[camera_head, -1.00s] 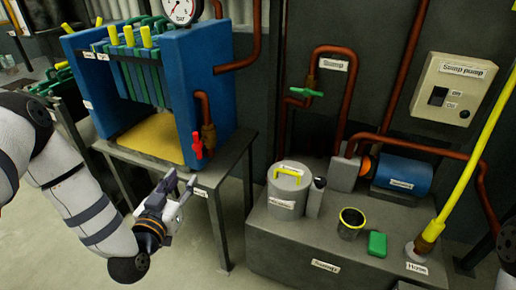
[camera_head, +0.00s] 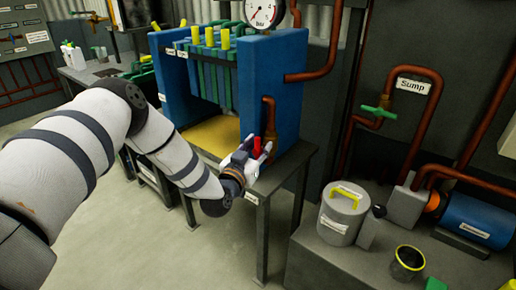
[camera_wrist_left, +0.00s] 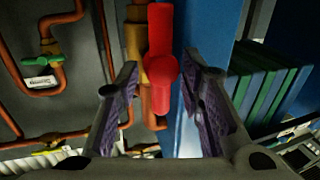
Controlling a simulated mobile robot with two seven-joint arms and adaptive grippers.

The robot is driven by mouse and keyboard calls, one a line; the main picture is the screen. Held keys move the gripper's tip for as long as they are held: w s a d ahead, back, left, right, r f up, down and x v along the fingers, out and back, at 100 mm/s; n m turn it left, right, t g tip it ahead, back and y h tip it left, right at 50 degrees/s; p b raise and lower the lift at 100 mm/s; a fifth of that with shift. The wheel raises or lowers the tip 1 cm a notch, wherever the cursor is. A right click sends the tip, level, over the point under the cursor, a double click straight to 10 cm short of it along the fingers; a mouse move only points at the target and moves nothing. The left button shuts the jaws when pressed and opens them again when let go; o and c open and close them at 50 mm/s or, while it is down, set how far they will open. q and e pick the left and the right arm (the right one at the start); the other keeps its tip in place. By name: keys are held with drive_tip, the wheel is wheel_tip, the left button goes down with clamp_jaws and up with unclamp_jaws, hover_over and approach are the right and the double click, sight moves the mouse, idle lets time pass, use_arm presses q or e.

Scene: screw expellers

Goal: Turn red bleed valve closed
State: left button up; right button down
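The red bleed valve (camera_head: 257,147) sits on a brass fitting at the lower front of the blue filter press (camera_head: 270,85). My left gripper (camera_head: 252,155) is at the valve and partly hides it. In the left wrist view the red handle (camera_wrist_left: 160,75) stands lengthwise between the two fingers of my left gripper (camera_wrist_left: 162,80). The fingers are open, with a gap on both sides of the handle, and do not appear to touch it. My right gripper is not in view.
The press stands on a grey metal table (camera_head: 285,170). A pressure gauge (camera_head: 263,13) is above it. Copper pipes (camera_head: 335,80) run close on the right. A lidded grey pot (camera_head: 342,215) and a blue motor (camera_head: 478,222) stand on the sump to the right.

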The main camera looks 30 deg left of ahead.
use_arm(q)
clamp_jaws()
drive_tip(key=shift+m, duration=0.3)
drive_tip(key=m, duration=0.2)
drive_tip(key=m+t, duration=0.1)
drive_tip(key=shift+s+d+f+m+p, duration=0.1)
drive_tip(key=shift+d+m+p, duration=0.2)
drive_tip(key=shift+d+m, duration=0.1)
drive_tip(key=shift+s+d+f+m+t+h+b, duration=0.15)
drive_tip(key=shift+f+m+t+h, duration=0.45)
drive_tip(key=shift+m, duration=2.15)
drive_tip(key=shift+w+r+m+t+h+b, duration=0.15)
drive_tip(key=shift+m+h, duration=0.85)
drive_tip(key=shift+m, duration=1.7)
drive_tip(key=shift+s+d+f+m+t+h+b, duration=0.15)
drive_tip(key=shift+f+m+t+h, duration=0.45)
drive_tip(key=shift+m, duration=2.15)
drive_tip(key=shift+a+r+m, duration=0.1)
drive_tip(key=shift+r+m, duration=0.15)
drive_tip(key=shift+m, duration=0.05)
